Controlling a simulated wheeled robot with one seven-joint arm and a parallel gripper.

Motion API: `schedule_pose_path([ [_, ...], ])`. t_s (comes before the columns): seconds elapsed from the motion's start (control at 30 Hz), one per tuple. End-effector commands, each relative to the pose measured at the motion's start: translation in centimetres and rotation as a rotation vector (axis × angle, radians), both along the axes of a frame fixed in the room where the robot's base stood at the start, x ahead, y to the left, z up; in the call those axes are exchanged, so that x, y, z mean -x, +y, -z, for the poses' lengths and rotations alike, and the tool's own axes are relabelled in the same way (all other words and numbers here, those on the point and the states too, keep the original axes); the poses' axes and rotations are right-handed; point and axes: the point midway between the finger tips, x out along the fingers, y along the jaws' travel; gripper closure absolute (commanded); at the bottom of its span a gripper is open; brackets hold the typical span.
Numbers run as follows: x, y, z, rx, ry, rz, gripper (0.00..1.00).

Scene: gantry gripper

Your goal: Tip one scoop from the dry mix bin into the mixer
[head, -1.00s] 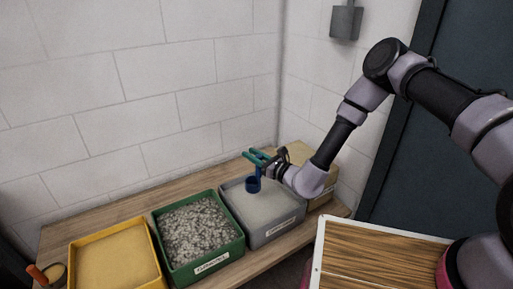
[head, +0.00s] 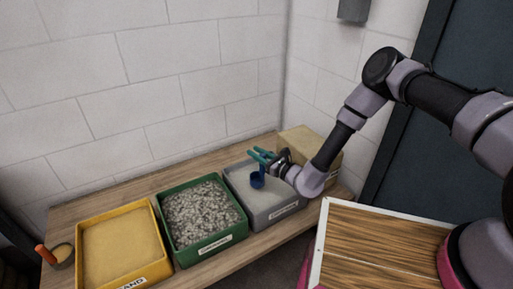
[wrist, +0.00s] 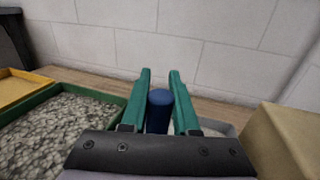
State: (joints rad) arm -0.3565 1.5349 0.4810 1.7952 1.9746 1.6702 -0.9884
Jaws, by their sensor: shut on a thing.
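My gripper (head: 259,155), with teal fingers, is shut on the handle of a blue scoop (head: 257,181). The scoop's cup hangs below the fingers, within the outline of the grey bin (head: 264,222). The bin holds pale grey powder and has a front label too small to read. I cannot tell whether the cup touches the powder or holds any. In the wrist view, the blue handle (wrist: 159,112) stands between the fingers, and the bin is mostly hidden behind the gripper. The mixer is not seen.
The green bin (head: 207,248) of grey gravel stands left of the grey bin, then the yellow bin (head: 160,271) of sand. A tan box (head: 311,142) stands close behind and right of the gripper. An orange-handled tool (head: 45,254) lies at the bench's (head: 190,167) left end.

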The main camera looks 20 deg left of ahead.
Motion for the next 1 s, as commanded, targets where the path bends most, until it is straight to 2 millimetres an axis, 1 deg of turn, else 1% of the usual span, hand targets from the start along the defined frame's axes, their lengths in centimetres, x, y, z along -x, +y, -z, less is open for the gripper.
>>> schedule_pose_path([
  [0.03,0.0,0.0,0.6,0.0,0.001,0.0,1.0],
  [0.73,0.1,0.0,6.8,0.001,0.0,0.0,1.0],
  [1.0,-1.9,-1.6,6.8,0.0,-0.001,0.002,1.0],
])
